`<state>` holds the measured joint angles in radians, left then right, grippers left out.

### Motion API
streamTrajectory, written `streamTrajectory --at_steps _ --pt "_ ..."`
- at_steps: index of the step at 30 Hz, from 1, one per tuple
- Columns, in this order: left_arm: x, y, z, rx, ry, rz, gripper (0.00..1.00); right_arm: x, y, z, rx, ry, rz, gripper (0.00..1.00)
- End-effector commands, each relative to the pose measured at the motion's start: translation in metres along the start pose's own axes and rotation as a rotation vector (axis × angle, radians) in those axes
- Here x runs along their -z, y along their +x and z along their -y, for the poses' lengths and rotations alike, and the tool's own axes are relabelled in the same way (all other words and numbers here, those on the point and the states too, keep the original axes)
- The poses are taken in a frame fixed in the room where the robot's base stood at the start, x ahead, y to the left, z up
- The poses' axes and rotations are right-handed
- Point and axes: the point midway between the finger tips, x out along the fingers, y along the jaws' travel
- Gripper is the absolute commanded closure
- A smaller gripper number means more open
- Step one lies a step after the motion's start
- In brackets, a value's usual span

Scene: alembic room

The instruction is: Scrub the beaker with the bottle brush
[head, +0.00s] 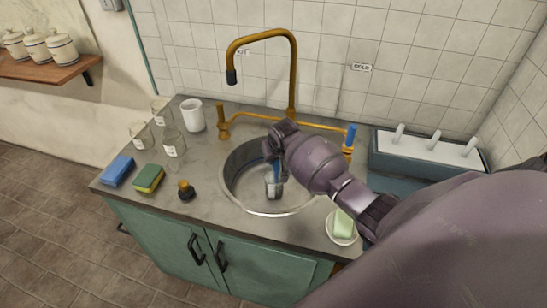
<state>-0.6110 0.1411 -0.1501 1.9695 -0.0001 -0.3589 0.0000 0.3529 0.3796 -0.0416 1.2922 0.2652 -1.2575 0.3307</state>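A small clear beaker (273,188) stands in the round metal sink basin, near its middle. A blue, narrow thing (276,170), which looks like the bottle brush, rises out of the beaker's mouth towards my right gripper (272,153). My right arm comes in from the right and its hand is over the basin, just above the beaker. The wrist hides most of the fingers and the top of the blue thing, so their closure does not show. The bristles cannot be made out. My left gripper is out of view.
The sink basin (231,178) sits under a brass tap (293,75). Several glass beakers (173,146), a white mug (192,115), sponges (149,178) and a dark stopper (186,190) stand on the left counter. A soap dish (333,235) and a rack (430,150) are right.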

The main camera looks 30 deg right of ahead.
Motion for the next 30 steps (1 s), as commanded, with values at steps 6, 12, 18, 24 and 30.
streamTrajectory --at_steps 6,12,18,24,30 --pt "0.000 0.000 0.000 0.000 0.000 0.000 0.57 0.006 0.004 0.006 0.000 -0.001 0.000 0.94" --pt "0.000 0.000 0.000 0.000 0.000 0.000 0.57 0.004 0.004 0.009 0.000 -0.001 0.001 0.94" --pt "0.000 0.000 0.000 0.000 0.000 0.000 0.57 -0.002 0.000 0.012 0.000 -0.001 0.003 0.94" --pt "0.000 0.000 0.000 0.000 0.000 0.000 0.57 0.000 -0.002 0.004 -0.001 0.000 0.001 0.94" --pt "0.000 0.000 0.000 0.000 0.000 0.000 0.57 0.002 -0.002 0.001 0.000 0.000 0.001 0.94"
